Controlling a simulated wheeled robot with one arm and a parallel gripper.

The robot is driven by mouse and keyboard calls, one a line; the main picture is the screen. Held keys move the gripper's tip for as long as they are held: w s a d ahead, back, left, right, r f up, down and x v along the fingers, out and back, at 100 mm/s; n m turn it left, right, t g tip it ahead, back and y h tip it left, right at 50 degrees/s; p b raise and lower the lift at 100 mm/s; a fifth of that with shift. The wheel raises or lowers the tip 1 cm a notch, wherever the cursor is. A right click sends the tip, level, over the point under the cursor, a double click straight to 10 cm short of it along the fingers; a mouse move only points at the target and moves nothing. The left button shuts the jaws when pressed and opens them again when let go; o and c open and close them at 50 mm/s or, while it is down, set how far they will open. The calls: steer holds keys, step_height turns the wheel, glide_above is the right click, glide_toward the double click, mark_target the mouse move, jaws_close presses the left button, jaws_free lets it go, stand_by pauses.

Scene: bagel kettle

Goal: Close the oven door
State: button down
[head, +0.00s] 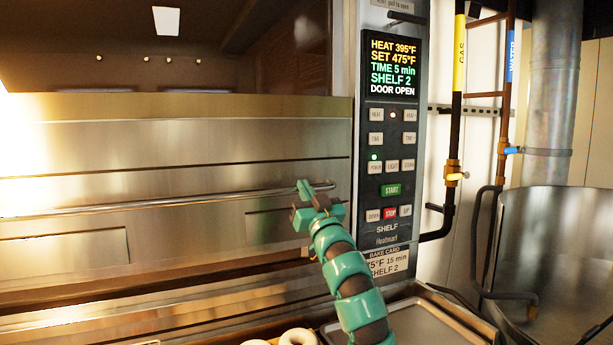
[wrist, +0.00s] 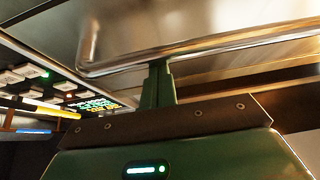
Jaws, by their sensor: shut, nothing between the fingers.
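The oven door (head: 150,145) is a wide brushed-steel panel on the left of the head view, with a dark gap above it. The control panel's display (head: 391,66) reads "DOOR OPEN". A long bar handle (head: 150,206) runs across the door; it also shows in the wrist view (wrist: 220,48). My green gripper (head: 315,189) is at the right end of the handle. In the wrist view, its shut fingers (wrist: 158,75) reach up to the bar near its bent end, touching or very close; I cannot tell which. Nothing shows between the fingers.
Bagels (head: 297,338) and a metal tray (head: 430,318) are at the bottom, below my arm. Right of the control panel (head: 390,180) are a gas pipe (head: 455,120), a water pipe (head: 505,110) and a large steel vessel (head: 560,240).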

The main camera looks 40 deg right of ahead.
step_height(320, 180, down, 9)
steer(key=b, duration=0.2)
steer(key=shift+w+b, duration=0.2)
steer(key=shift+b, duration=0.15)
steer(key=shift+d+r, duration=0.1)
step_height(320, 180, up, 5)
steer(key=b+v, duration=0.1)
steer(key=v, duration=1)
